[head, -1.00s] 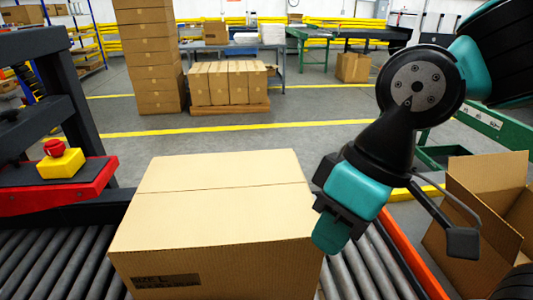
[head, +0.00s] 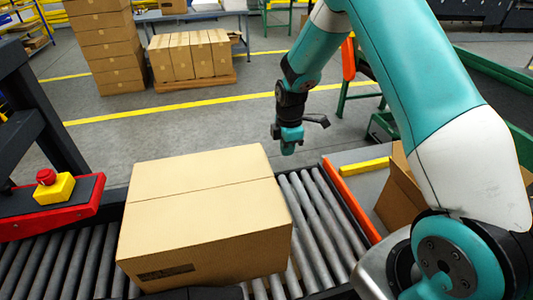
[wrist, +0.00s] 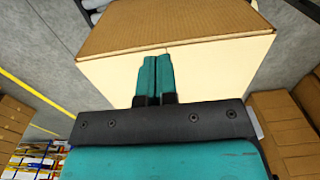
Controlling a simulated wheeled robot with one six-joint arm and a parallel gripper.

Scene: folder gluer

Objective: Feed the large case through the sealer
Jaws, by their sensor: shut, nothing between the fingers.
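The large case (head: 205,200) is a closed brown carton with a dark label on its near side. It sits on the roller conveyor (head: 318,215) in the head view. My gripper (head: 288,150) is beyond the case's far right corner, its fingers pointing down. In the wrist view the teal fingers (wrist: 155,72) are shut together and empty, in front of a pale side of the case (wrist: 200,75). I cannot tell whether they touch it. Part of the sealer (head: 45,130), a dark frame with a red arm, stands to the left of the case.
A red emergency button on a yellow box (head: 52,186) sits on the red arm. An orange rail (head: 350,200) edges the conveyor on the right. An open carton (head: 400,195) stands beyond it, partly behind my arm. Stacked cartons (head: 102,50) stand at the back; the floor between is clear.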

